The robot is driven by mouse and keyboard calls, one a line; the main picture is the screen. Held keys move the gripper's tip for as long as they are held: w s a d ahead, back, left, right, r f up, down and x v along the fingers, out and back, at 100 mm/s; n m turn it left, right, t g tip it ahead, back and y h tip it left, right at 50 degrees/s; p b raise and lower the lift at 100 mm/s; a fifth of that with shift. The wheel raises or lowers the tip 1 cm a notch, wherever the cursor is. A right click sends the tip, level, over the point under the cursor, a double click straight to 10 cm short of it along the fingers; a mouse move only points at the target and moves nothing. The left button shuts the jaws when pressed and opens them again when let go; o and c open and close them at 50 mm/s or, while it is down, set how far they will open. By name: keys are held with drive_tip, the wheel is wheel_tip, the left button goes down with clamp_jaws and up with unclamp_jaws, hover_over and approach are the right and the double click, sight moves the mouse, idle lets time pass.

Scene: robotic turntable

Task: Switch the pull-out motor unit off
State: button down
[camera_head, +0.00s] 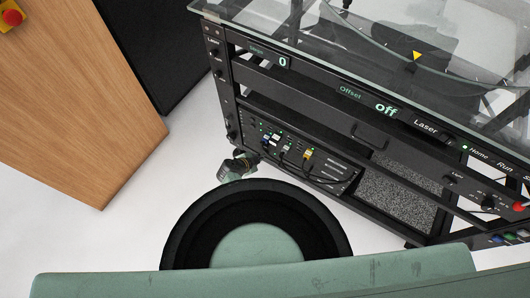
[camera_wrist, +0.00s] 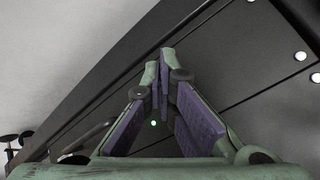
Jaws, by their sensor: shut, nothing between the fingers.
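The pull-out motor unit (camera_head: 325,172) is a dark panel low in the black rack, with several cables plugged into its front. My gripper (camera_head: 247,160) is by the left end of this panel; I cannot tell whether it touches. In the wrist view my gripper (camera_wrist: 165,58) has its green fingers with purple pads closed together at the tips, with nothing between them. A dark panel (camera_wrist: 225,55) fills much of that view behind the fingers. A small green light (camera_wrist: 153,123) shows between the fingers. I cannot make out the unit's power switch or its position.
The rack has a glass top (camera_head: 340,45) and a display reading "off" (camera_head: 386,109) beside the word Offset. A red button (camera_head: 519,206) is at the right edge. A wooden panel (camera_head: 75,100) stands at left. White floor (camera_head: 150,225) lies between.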

drive_tip(key=shift+w+d, duration=0.25)
drive_tip(key=shift+w, duration=0.05)
idle(0.5)
drive_tip(key=shift+s+a+p, duration=0.5)
drive_tip(key=shift+s+p, duration=0.2)
drive_tip(key=s+a+p, duration=0.2)
drive_tip(key=s+a, duration=0.1)
drive_tip(key=s, duration=0.2)
drive_tip(key=shift+a+p, duration=0.25)
drive_tip(key=shift+p, duration=0.1)
drive_tip(key=shift+w, duration=0.1)
